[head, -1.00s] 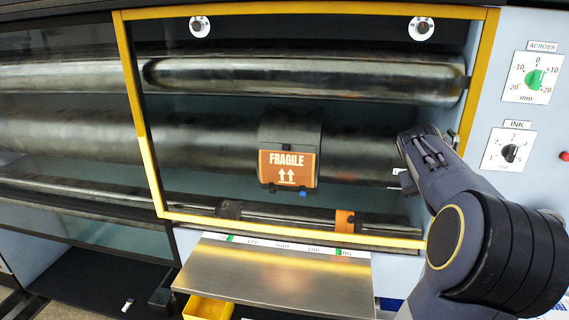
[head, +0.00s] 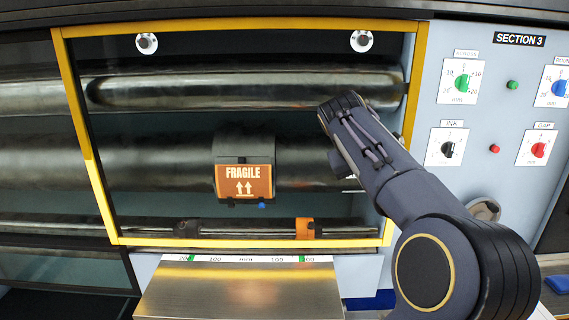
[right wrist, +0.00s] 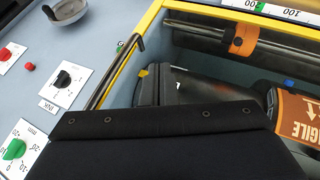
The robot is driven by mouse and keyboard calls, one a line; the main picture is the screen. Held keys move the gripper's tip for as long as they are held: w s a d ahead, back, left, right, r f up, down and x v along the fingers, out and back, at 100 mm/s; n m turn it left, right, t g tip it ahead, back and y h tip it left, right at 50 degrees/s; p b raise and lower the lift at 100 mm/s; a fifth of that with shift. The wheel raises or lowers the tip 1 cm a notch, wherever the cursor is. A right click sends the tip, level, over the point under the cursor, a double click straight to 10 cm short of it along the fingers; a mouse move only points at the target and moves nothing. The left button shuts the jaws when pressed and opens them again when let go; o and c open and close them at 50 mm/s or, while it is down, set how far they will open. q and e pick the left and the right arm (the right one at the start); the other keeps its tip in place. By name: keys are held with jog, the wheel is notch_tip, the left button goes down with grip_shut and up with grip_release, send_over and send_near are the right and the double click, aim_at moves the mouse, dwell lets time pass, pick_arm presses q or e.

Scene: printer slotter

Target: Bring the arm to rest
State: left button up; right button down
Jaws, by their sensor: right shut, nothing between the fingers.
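My right arm comes in from the lower right of the head view. Its forearm slants up and left across the right side of the yellow-framed opening (head: 250,243), with the wrist end in front of the dark rollers (head: 240,88). In the right wrist view my right gripper (right wrist: 160,84) is shut and empty, partly hidden behind the dark housing at the bottom. The rollers and yellow frame lie beyond it. I cannot tell from these views whether it touches anything. My left arm and gripper are not in view.
A dark block with an orange FRAGILE label (head: 245,181) sits at the rollers. A control panel with dials, including the black INK dial (head: 447,149), stands right of the opening. A metal shelf (head: 238,290) juts out below. An orange clamp (head: 305,229) sits on the lower rod.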

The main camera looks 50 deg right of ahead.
jog(key=w+a+f+n+t+y, duration=0.25)
jog(key=a+f, duration=0.25)
jog(key=a, duration=0.5)
jog(key=w+a+f+n+t+y, duration=0.25)
jog(key=w+a+f, duration=0.2)
jog(key=a, duration=0.65)
jog(key=s+a+f+n+y, duration=0.1)
jog(key=s+a+f+y, duration=0.1)
jog(key=a, duration=0.5)
jog(key=s+a+f+n+y, duration=0.1)
jog(key=s+a+f+y, duration=0.1)
jog(key=a+f, duration=0.3)
jog(key=s+a+f+t+y, duration=0.1)
jog(key=s+a+f+y, duration=0.1)
jog(key=a, duration=0.7)
jog(key=shift+s+f+n, duration=0.2)
jog(key=shift+f+n, duration=0.2)
jog(key=shift+f, duration=0.35)
